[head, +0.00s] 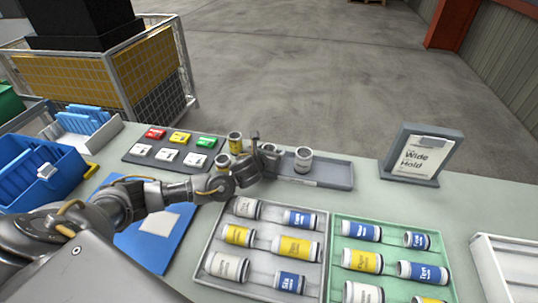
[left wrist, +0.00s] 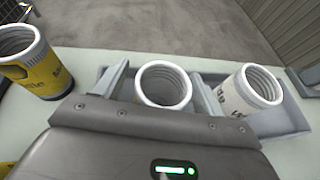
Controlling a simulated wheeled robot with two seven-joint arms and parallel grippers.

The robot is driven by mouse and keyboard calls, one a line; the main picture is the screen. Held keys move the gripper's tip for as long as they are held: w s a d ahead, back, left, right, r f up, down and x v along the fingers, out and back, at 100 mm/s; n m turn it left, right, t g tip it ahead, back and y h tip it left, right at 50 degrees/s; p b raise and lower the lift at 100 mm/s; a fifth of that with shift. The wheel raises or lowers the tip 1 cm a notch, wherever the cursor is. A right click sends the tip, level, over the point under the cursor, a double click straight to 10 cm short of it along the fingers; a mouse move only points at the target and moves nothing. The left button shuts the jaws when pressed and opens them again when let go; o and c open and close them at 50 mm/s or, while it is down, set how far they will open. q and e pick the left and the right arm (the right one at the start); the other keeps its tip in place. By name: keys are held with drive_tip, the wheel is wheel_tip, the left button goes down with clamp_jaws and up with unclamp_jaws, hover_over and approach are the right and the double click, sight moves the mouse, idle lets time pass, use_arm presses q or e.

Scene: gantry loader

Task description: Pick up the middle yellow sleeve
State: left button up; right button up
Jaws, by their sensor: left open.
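Three upright sleeves with white rims stand in a row at the back of the bench. The left one is yellow (head: 235,143) and also shows in the left wrist view (left wrist: 45,75). The right one is white (head: 303,161), also in the left wrist view (left wrist: 240,98). The middle sleeve (left wrist: 164,84) shows mostly its open top; its body colour is hidden by my gripper. My left gripper (head: 263,152) is open, with one finger on each side of the middle sleeve. Whether the fingers touch it I cannot tell. My right gripper is not in view.
A shallow grey tray (head: 335,174) lies under the row's right part. A sign stand (head: 424,155) is to its right. Coloured blocks (head: 180,138) sit to the left. A grey tray (head: 212,243) and a green tray (head: 396,285) in front hold several lying yellow, blue and white sleeves.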

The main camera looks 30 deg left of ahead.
use_arm(q)
drive_tip(key=shift+w, duration=0.15)
drive_tip(key=c, duration=1.3)
drive_tip(key=shift+r, duration=0.6)
drive_tip(key=s+r, duration=0.4)
drive_tip(key=s+a+r+b, duration=0.1)
drive_tip(key=s+r, duration=0.3)
drive_tip(key=s, duration=0.1)
drive_tip(key=s+a+r, duration=0.1)
drive_tip(key=s+r, duration=0.2)
drive_tip(key=s, duration=0.2)
drive_tip(key=shift+a+r, duration=0.15)
drive_tip(key=shift+r, duration=0.25)
